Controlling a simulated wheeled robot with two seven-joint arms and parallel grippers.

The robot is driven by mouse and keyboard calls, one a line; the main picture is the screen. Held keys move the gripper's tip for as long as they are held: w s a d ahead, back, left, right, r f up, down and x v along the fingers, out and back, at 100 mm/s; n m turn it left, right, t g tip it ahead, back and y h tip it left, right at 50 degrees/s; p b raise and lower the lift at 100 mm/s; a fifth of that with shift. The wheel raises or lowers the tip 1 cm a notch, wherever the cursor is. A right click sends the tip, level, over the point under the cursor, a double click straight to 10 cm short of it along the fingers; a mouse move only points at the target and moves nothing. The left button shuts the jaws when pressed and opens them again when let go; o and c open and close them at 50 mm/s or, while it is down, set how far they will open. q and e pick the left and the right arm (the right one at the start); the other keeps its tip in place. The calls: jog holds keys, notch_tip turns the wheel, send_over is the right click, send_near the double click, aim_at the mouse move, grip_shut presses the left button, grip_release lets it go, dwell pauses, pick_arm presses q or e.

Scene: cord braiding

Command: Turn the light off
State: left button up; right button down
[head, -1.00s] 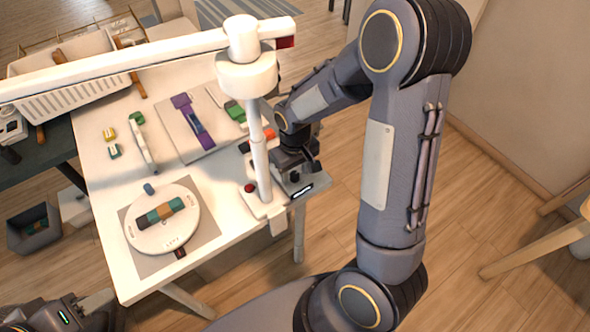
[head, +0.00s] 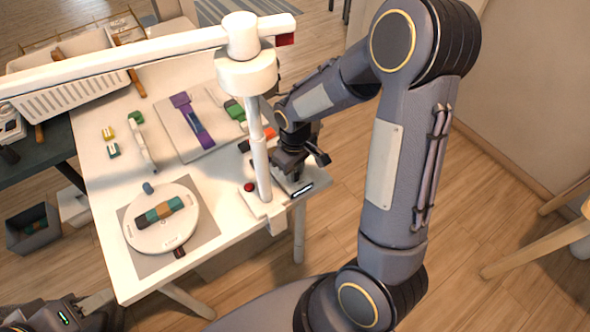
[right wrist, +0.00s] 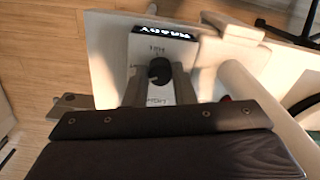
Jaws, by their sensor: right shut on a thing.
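A white lamp (head: 246,70) with a long arm stands on a post at the table's right edge. Beside its base is a small control box with a lit display (head: 302,190). In the right wrist view the box's white panel (right wrist: 150,49) carries a black knob (right wrist: 160,71) and printed labels. My right gripper (head: 294,172) is down at this box; in its wrist view its fingers (right wrist: 160,82) are shut on the knob from both sides. A red button (head: 249,187) is on the lamp's base. My left gripper (head: 100,302) is at the lower left, away from the lamp, its jaws unclear.
The white table (head: 130,272) holds a round white disc (head: 183,233) with a coloured braid piece, a board (head: 205,152) with a purple item, and small coloured pieces. A white basket (head: 75,92) stands at the back left. The lamp post is close beside my right gripper.

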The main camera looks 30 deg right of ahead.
jog(key=n, duration=0.3)
jog(key=shift+n, duration=0.4)
jog(key=n, duration=0.2)
jog(key=shift+d+n, duration=0.1)
jog(key=shift+n, duration=0.3)
jog(key=n, duration=0.3)
jog(key=shift+r, duration=0.1)
jog(key=shift+w+n+p, duration=0.1)
jog(key=shift+n+p, duration=0.4)
jog(key=shift+n, duration=1.1)
jog(key=c, duration=1.2)
grip_release()
